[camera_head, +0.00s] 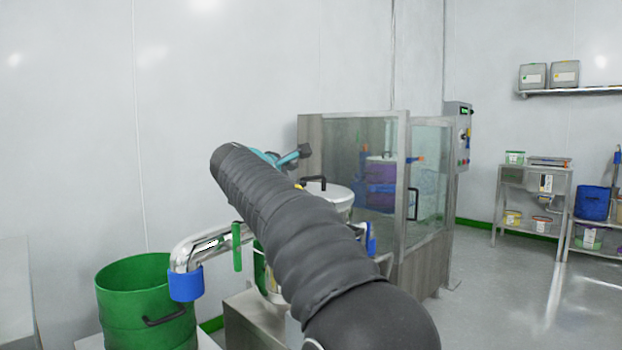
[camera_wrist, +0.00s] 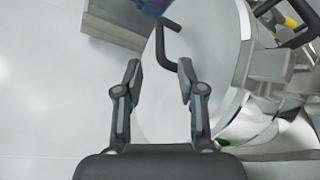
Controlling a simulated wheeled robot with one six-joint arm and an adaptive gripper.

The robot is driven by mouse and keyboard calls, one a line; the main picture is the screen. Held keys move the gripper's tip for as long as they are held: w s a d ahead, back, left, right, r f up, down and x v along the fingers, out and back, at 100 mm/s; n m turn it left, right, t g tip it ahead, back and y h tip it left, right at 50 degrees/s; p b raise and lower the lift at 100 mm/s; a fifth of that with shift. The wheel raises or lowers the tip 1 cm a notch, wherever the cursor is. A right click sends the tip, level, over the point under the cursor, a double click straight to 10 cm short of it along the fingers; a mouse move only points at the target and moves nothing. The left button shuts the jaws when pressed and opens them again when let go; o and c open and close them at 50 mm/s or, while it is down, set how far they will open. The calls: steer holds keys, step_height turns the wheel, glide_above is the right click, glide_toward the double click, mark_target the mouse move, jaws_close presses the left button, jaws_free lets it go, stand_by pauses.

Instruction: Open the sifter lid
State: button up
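The sifter's round, pale lid (camera_head: 338,194) is partly hidden behind my arm in the head view. Its black bar handle (camera_head: 317,180) stands up at the lid's left side. In the wrist view, the lid (camera_wrist: 205,50) lies below my gripper, and the bent black handle (camera_wrist: 160,45) shows just beyond the fingertips. The handle's near end appears close to the right fingertip; I cannot tell if they touch. My gripper (camera_wrist: 159,72) is open, with nothing between its fingers. In the head view, my gripper (camera_head: 290,156) is partly hidden by my arm, above and left of the handle.
A green drum (camera_head: 145,295) stands at the lower left, beside a shiny bent pipe (camera_head: 205,245). A glass-panelled enclosure (camera_head: 425,170) stands behind and right of the sifter. Open floor (camera_head: 510,290) lies to the right, before shelves with tubs.

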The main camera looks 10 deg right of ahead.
mark_target(310, 178)
steer(key=p+x, duration=0.1)
steer(key=x, duration=0.9)
steer(key=shift+d, duration=0.15)
jaws_close()
